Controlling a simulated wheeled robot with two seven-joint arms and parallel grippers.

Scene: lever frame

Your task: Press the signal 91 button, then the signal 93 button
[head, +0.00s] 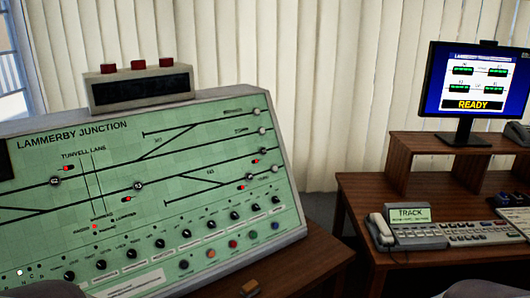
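The green signal panel (150,150) titled Lammerby Junction fills the left and middle of the head view, tilted back. On its track diagram sit round signal buttons. One button (138,185) carries a mark that looks like 93. Another button (56,181) further left has a number too small to read surely. More round buttons show at the right edge, at the upper line end (262,111), below it (261,130) and lower down (275,168). I cannot tell which button is 91. Neither gripper shows; only dark shapes cut off at the bottom corners are seen.
A row of black knobs (159,243) and coloured buttons (233,244) run along the panel's lower part. A box with red tops (138,87) stands on the panel. At right, a wooden desk (365,190) holds a telephone console (410,232) and a monitor (475,90) reading READY.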

